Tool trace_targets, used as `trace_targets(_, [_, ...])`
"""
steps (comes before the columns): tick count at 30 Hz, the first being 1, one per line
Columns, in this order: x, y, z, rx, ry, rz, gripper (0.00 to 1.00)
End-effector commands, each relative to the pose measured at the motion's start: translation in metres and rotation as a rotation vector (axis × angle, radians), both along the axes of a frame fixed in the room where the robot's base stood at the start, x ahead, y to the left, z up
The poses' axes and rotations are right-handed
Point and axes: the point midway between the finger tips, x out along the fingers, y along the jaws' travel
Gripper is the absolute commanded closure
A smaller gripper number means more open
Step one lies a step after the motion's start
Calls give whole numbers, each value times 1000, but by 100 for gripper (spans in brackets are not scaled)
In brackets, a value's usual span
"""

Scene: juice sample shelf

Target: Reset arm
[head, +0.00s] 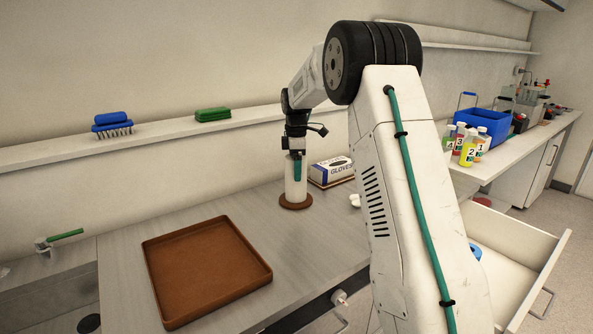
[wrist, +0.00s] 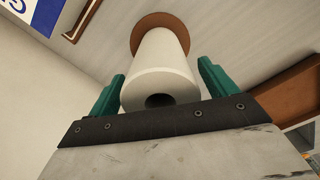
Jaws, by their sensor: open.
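My gripper (head: 297,165) points down on the end of my arm, over the bench. In the wrist view my gripper (wrist: 162,88) shows its two green fingers spread, one on each side of a white paper roll (wrist: 165,55). A gap shows between the roll and the fingers. The white roll (head: 296,187) stands upright on a round brown base (head: 296,202) on the bench. The base also shows in the wrist view (wrist: 172,20). The upper part of the roll is partly hidden by my gripper in the head view.
A brown tray (head: 205,265) lies on the bench to the left. A glove box (head: 332,170) sits behind the roll. A shelf (head: 160,134) with a blue brush (head: 112,123) and green sponge (head: 212,114) runs along the wall. An open drawer (head: 520,255), bottles (head: 468,150) and a blue crate (head: 482,122) are at right.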

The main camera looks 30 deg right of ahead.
Motion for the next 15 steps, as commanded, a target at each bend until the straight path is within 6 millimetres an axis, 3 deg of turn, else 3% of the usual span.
trace_targets(9, [1,0,53,-1,-3,0,16])
trace_targets(15, [0,0,64,-1,-2,0,16])
